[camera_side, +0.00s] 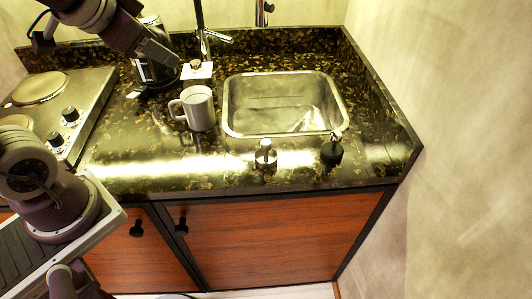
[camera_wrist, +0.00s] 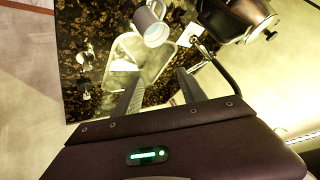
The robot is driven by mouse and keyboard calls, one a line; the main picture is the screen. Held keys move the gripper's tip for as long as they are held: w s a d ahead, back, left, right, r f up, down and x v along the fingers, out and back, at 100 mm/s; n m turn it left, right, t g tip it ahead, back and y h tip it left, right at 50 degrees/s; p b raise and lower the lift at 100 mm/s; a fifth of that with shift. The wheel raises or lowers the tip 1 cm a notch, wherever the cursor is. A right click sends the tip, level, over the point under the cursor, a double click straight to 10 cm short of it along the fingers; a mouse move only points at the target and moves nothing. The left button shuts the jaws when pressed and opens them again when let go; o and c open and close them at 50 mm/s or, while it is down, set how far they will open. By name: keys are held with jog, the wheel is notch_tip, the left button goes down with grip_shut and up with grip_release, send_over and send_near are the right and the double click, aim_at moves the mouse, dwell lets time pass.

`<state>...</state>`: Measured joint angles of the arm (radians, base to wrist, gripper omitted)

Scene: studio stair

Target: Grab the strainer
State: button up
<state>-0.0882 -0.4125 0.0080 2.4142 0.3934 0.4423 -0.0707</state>
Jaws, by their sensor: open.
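A small shiny metal piece with an upright knob, which looks like the strainer (camera_side: 265,155), stands on the dark counter in front of the sink (camera_side: 229,105). In the wrist view a bright metal piece (camera_wrist: 85,56) near the counter's front edge appears to be the same thing. My gripper (camera_side: 160,55) is at the upper left in the side view, above the counter near the kettle, well away from the strainer. In the wrist view its two fingers (camera_wrist: 162,90) are apart with nothing between them.
A white mug (camera_side: 198,108) stands left of the sink, between my gripper and the strainer. A dark kettle (camera_side: 153,72) and the faucet (camera_side: 203,42) are behind. A hob (camera_side: 62,105) is at left.

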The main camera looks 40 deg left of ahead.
jog(key=w+a+f+m+t, duration=0.1)
jog(key=w+a+f+m, duration=0.15)
jog(key=w, duration=0.55)
jog(key=w+d+f+m+t+h, duration=0.1)
jog(key=w+d+f+m+h, duration=0.15)
jog(key=w, duration=0.25)
jog(key=m+g+h, duration=0.5)
jog(key=m+h, duration=0.2)
jog(key=h, duration=0.5)
send_near(277, 158)
jog(key=shift+y, duration=0.25)
jog(key=w+d, duration=0.1)
jog(key=d, duration=0.1)
jog(key=w+d+f, duration=0.1)
jog(key=d, duration=0.2)
jog(key=w+d, duration=0.1)
jog(key=d, duration=0.2)
jog(key=shift+w+d+f, duration=0.1)
jog(key=shift+w+f, duration=0.2)
jog(key=shift+f, duration=0.05)
grip_shut()
